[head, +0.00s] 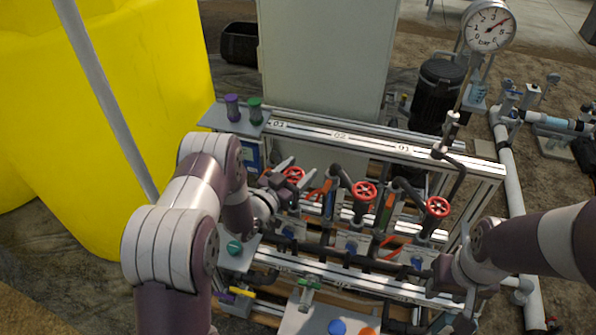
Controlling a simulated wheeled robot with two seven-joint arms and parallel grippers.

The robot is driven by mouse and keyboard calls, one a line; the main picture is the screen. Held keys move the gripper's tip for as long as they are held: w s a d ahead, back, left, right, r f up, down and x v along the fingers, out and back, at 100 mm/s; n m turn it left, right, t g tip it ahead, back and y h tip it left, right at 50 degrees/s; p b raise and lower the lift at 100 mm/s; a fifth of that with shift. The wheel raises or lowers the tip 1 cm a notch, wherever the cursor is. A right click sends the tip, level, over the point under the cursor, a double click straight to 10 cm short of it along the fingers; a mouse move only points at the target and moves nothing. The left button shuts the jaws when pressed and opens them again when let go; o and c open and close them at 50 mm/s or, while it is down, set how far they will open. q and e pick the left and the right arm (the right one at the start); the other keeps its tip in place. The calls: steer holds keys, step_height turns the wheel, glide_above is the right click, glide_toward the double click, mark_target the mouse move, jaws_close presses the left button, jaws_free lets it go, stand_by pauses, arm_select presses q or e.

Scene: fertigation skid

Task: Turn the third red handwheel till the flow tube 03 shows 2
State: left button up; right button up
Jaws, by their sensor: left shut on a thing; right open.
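Three red handwheels stand in a row on the skid. The leftmost handwheel (294,174) is below the rail end marked 03, and my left gripper (284,176) is shut on it, partly covering it. The middle handwheel (364,190) and the right handwheel (438,207) are free. The rail (365,143) carries the labels 03, 02 and 01 from left to right. I cannot make out flow tube 03 or its reading; my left arm covers much of that area. My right gripper (462,312) is open and apart from the handwheels, at the lower right.
A large yellow tank (110,110) stands at the left. A pressure gauge (489,25) rises at the back right beside a black motor (438,90). A grey cabinet (325,60) stands behind the rail. Purple (232,106) and green (255,110) cylinders stand on the left plate.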

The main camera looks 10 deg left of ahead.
arm_select(q)
steer(key=shift+a+n+t+y, duration=0.15)
steer(key=shift+n+t+y, duration=0.35)
steer(key=shift+n+y, duration=0.65)
steer(key=shift+m+y, duration=0.25)
steer(key=o, duration=1.1)
steer(key=shift+c, duration=0.2)
steer(key=b+v, duration=0.2)
steer(key=v, duration=1)
steer(key=shift+s, duration=0.3)
steer(key=shift+a, duration=0.1)
